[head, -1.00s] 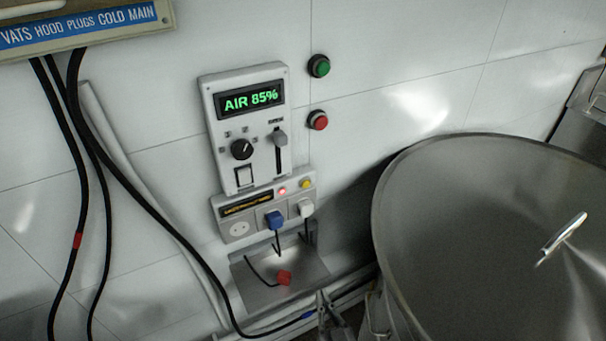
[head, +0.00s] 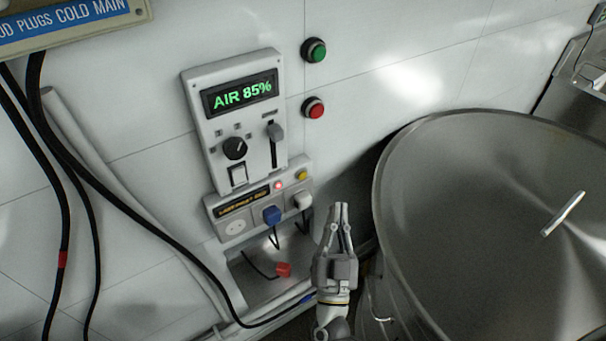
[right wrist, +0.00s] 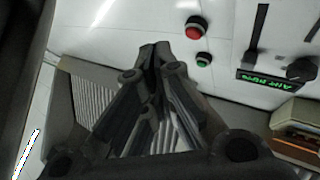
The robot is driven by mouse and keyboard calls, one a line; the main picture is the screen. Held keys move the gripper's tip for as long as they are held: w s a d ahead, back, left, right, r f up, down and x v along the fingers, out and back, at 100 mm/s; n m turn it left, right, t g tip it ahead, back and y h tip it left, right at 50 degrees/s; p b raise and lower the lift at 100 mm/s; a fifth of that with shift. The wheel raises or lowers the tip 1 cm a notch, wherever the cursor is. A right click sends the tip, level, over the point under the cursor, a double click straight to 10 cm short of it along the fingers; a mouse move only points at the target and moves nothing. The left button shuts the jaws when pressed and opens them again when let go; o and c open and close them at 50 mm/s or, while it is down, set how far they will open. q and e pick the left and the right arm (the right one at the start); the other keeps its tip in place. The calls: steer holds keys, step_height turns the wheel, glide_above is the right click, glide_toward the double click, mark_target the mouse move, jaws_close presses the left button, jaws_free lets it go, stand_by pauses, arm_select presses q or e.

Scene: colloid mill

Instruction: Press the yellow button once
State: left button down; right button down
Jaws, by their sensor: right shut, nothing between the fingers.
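The small round yellow button (head: 301,175) sits at the upper right of the grey socket box (head: 236,203) on the wall, beside a lit red lamp (head: 278,187). My right gripper (head: 340,208) is shut and empty, fingertips pointing up. In the picture it is below and right of the yellow button, apart from it. I cannot make out the yellow button there. My left gripper is not in view.
A control panel (head: 210,130) reading AIR 85% is above the socket box. Green (head: 314,50) and red (head: 313,107) wall buttons are to its right. A large steel vat (head: 480,200) stands at right.

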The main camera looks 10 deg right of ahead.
mark_target(302, 175)
steer(key=shift+w, duration=0.1)
steer(key=w+a+b, duration=0.3)
steer(key=w, duration=0.5)
steer(key=shift+w+a, duration=0.1)
steer(key=shift+w, duration=0.05)
stand_by(1.4)
steer(key=shift+w+a, duration=0.1)
steer(key=shift+w, duration=0.25)
steer(key=shift+w+a, duration=0.15)
steer(key=shift+w, duration=0.25)
stand_by(0.6)
steer(key=shift+s, duration=0.1)
steer(key=shift+s+d+p, duration=0.3)
steer(key=shift+s, duration=0.4)
steer(key=shift+s, duration=0.1)
